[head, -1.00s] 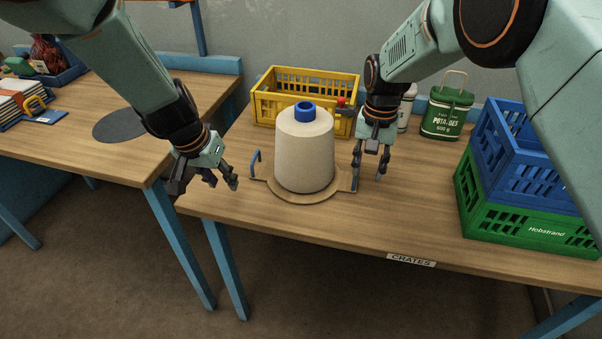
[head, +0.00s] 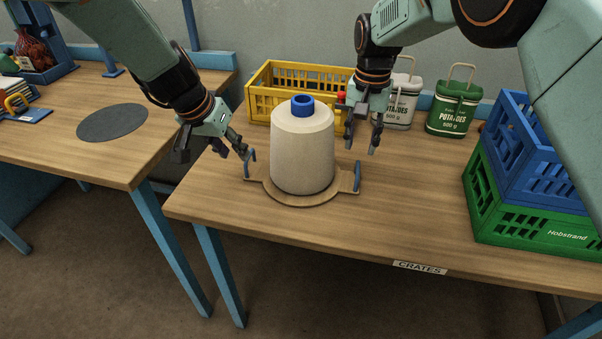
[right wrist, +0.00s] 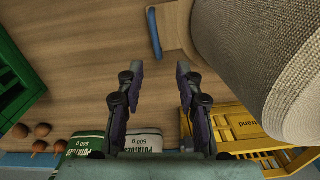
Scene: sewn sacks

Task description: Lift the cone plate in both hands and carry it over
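The cone plate (head: 262,196) is a flat brown board lying on the table, with a blue upright handle at each end. A large cream cone (head: 302,150) with a blue top stands upright on it. My left gripper (head: 213,156) is open and empty, its right fingertips close to the left handle (head: 249,164); contact is unclear. My right gripper (head: 361,148) is open and empty, above and behind the right handle (head: 357,177). In the right wrist view, that handle (right wrist: 153,33) lies beyond the open fingers (right wrist: 158,72), beside the cone (right wrist: 262,60).
A yellow crate (head: 262,103) stands behind the cone. White and green potato sacks (head: 453,108) stand at the back. A blue crate (head: 520,150) sits on a green crate (head: 485,205) at right. The left table holds a dark round mat (head: 112,122). The front table area is clear.

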